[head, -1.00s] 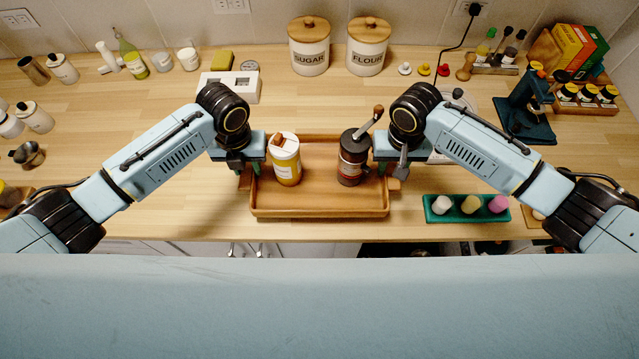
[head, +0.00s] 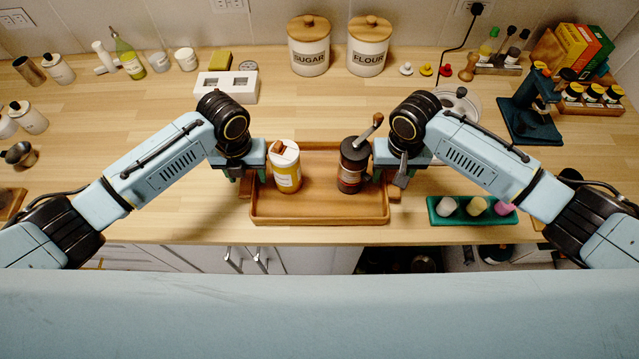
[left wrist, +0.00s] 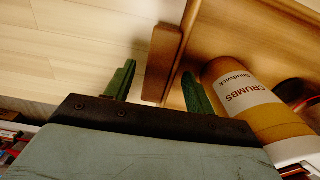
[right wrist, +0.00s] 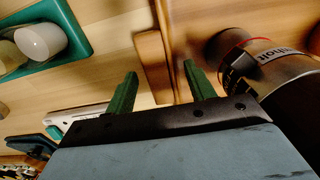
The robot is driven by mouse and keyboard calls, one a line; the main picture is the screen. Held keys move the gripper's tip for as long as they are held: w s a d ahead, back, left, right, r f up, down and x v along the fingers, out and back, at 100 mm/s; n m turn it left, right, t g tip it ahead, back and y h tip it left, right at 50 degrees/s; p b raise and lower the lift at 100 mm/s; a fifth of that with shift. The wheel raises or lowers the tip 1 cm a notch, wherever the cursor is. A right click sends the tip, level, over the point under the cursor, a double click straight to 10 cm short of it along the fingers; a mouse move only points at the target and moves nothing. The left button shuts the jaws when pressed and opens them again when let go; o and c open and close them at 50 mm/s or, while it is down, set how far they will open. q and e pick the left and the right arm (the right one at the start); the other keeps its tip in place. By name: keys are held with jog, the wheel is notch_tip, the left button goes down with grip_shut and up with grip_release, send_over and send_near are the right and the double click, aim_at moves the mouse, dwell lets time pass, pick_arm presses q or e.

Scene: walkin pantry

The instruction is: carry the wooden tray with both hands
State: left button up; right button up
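The wooden tray (head: 320,213) lies near the counter's front edge, its two end handles facing left and right. On it stand a yellow-and-white crumbs jar (head: 286,168) at the left and a dark grinder with a crank (head: 353,165) at the right. My left gripper (head: 250,180) is at the left handle; in the left wrist view its green fingers (left wrist: 158,80) are spread on either side of the handle (left wrist: 160,62), with a gap. My right gripper (head: 387,178) is at the right handle; its fingers (right wrist: 160,82) are likewise apart around that handle (right wrist: 152,65).
A green holder with several small cups (head: 472,211) sits right of the tray. Sugar (head: 309,50) and flour (head: 368,50) canisters and a white block (head: 227,87) stand behind. A dark blue stand (head: 528,105) is at the right.

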pick_arm(q)
notch_tip(320, 180, up, 12)
pick_arm(e)
notch_tip(320, 180, up, 12)
dwell(0.9)
dwell(0.4)
